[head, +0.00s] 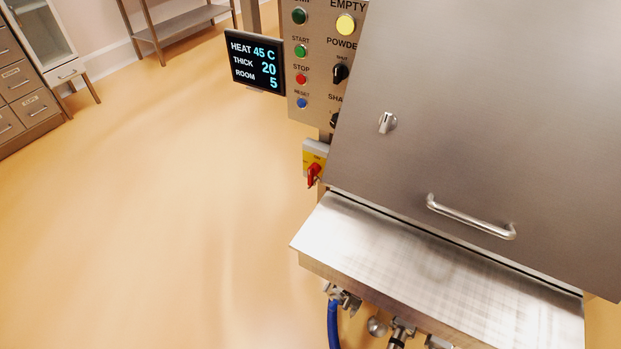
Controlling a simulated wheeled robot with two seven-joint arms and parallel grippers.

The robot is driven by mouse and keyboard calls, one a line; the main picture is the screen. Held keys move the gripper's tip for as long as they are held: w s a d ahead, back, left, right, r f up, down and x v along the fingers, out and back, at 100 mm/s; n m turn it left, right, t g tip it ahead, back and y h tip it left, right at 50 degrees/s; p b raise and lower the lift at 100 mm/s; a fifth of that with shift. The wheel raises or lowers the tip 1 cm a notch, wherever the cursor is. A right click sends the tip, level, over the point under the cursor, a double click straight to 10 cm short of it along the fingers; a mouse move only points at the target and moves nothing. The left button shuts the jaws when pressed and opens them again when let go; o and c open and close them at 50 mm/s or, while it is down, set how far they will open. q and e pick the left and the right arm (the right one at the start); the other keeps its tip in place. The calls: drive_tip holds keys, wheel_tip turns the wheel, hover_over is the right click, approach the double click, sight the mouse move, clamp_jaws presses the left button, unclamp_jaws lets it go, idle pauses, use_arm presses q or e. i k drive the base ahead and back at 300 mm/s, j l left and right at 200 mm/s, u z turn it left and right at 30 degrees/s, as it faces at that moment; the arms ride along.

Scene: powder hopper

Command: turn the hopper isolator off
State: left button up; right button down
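The isolator (314,174) is a red rotary handle on a yellow and grey box (315,153). It is mounted low on the post under the control panel, at the left edge of the hopper. The red handle stands roughly upright, slightly tilted. The markings on the yellow plate are too small to read, so I cannot tell its on or off position. The hopper (480,110) is a large brushed-metal body with a closed front cover. Neither of my grippers shows in the head view.
The control panel (315,60) carries several coloured buttons and black knobs. A display (257,62) hangs left of it. The hopper cover has a bar handle (470,217) and a small latch (387,122). A metal ledge (430,265) juts out below. Open floor (150,210) lies left.

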sight(313, 169)
drive_tip(key=i+j+z, duration=0.4)
drive_tip(key=j, duration=0.25)
drive_tip(key=i+j+z, duration=0.45)
drive_tip(key=j, duration=0.3)
drive_tip(key=i+j+z, duration=0.2)
drive_tip(key=j, duration=0.2)
drive_tip(key=j+z, duration=0.2)
drive_tip(key=j, duration=0.25)
drive_tip(key=i+j+z, duration=0.2)
drive_tip(key=j, duration=0.25)
drive_tip(key=j+z, duration=0.2)
drive_tip(key=j, duration=0.25)
drive_tip(key=k, duration=0.05)
